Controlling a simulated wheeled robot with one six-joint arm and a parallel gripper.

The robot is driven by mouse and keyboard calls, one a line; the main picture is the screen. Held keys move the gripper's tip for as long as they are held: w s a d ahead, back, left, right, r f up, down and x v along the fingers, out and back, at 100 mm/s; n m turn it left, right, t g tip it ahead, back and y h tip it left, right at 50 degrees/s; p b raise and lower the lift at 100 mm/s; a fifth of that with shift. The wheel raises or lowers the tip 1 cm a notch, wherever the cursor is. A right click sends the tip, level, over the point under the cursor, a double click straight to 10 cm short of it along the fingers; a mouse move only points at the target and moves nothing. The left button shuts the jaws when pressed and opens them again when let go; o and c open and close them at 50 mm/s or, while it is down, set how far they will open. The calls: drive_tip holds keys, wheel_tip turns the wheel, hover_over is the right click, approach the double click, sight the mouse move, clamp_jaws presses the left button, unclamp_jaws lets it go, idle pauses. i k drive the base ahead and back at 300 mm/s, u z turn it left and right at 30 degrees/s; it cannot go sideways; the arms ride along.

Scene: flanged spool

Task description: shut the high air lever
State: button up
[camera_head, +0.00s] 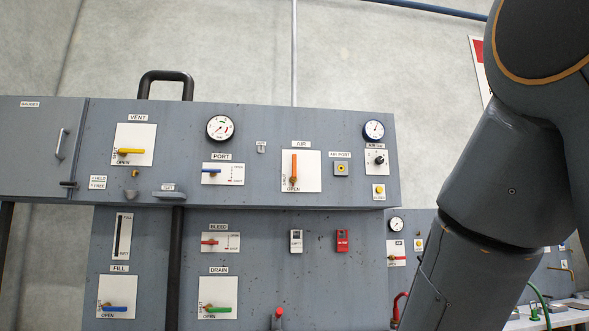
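The air lever (294,166) is an orange handle on a white plate (312,172) under an "AIR" label, on the upper grey panel. It stands upright, with its brass-coloured pivot near its lower end. "OPEN" is printed below it, and a sideways word runs along its left, too small to read surely. Nothing covers the lever. My arm fills the right side of the view, well apart from the lever. My gripper is out of view.
The upper panel also bears a yellow vent lever (131,151), a blue port lever (211,172), gauges (220,127) and a knob (379,160). A black pipe handle (166,76) rises above it. The lower panel has blue, green and red levers. Space before the air plate looks clear.

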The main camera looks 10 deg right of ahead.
sight(293, 179)
drive_tip(key=u, duration=0.3)
drive_tip(key=i, duration=0.3)
drive_tip(key=u, duration=0.85)
drive_tip(key=i, duration=1.3)
drive_tip(key=z, duration=0.5)
